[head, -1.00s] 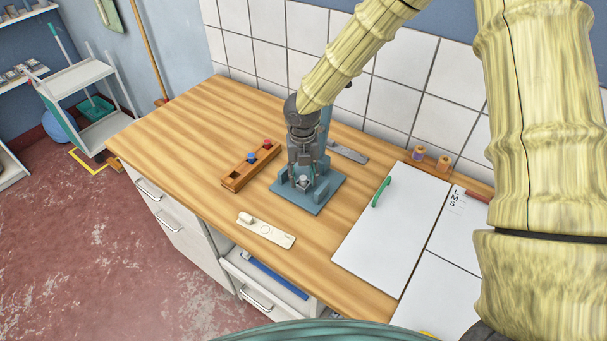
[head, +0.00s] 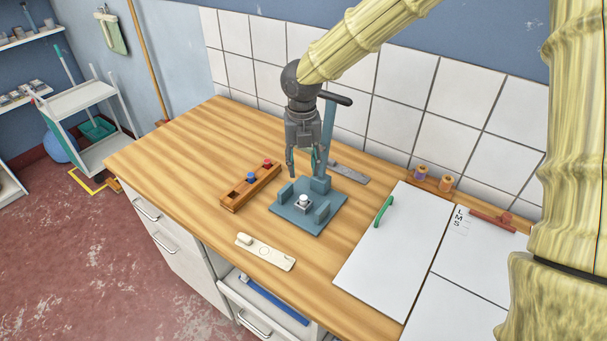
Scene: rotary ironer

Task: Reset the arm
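My gripper (head: 303,170) hangs above the blue-grey fixture (head: 330,201) on the wooden worktop, pointing down. Its two fingers are apart, with nothing seen between them. The fixture has a flat base with raised blocks, and a small pale metallic piece (head: 304,202) sits in its middle, below the fingertips and clear of them. An upright post (head: 329,125) with a dark handle (head: 338,98) stands at the back of the fixture, close to the right of my gripper. The gripper hides part of the post's lower end.
A wooden rack (head: 235,201) with red and blue pegs lies left of the fixture. A cream plate (head: 272,257) lies in front, a grey metal strip (head: 350,173) behind. White boards (head: 385,250) with a green handle (head: 383,211) lie right. The worktop's left part (head: 190,140) is clear.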

